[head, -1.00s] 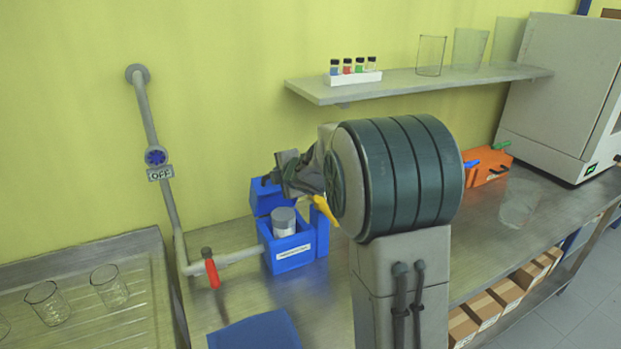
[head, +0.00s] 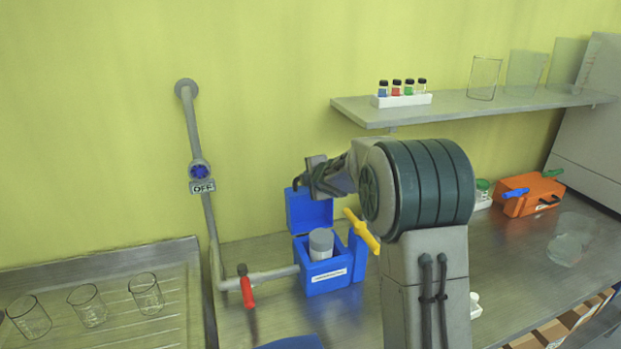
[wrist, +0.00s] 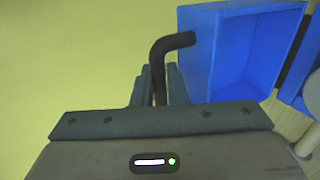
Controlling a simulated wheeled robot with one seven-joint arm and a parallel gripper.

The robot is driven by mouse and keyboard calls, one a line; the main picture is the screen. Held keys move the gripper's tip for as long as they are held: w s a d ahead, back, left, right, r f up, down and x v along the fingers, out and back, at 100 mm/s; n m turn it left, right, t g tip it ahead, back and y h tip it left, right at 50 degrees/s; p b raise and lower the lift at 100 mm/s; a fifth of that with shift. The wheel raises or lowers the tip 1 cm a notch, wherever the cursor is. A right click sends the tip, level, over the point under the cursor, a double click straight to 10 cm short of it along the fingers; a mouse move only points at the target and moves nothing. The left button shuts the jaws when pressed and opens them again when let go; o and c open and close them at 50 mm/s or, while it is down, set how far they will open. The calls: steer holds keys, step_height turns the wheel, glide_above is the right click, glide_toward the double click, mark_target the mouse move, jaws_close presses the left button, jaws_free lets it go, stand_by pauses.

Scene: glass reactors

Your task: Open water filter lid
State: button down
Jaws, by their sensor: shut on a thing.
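The water filter is a blue box (head: 326,279) with a white label, on the metal bench in the head view. Its blue lid (head: 309,212) stands raised at the back of the box, and a grey-and-white cylinder (head: 321,245) shows inside. In the wrist view the hollow inner side of the lid (wrist: 238,55) is at the upper right. My gripper (head: 305,184) is at the lid's top edge in the head view. In the wrist view its fingers (wrist: 160,88) are shut on a black bent handle (wrist: 170,42) that reaches to the lid. The hinge is hidden.
A yellow valve handle (head: 362,231) sits right of the box, close under my arm. A pipe with a red valve handle (head: 247,291) joins its left side. A shelf (head: 455,110) with vials is above right. A sink (head: 185,280) with beakers (head: 88,305) is at left.

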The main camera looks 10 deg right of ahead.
stand_by(0.3)
steer(key=c, duration=1.8)
jaws_free()
steer(key=shift+s+r, duration=0.1)
steer(key=p+v, duration=0.1)
steer(key=v, duration=1.2)
steer(key=shift+s+r, duration=0.1)
steer(key=shift+s, duration=0.15)
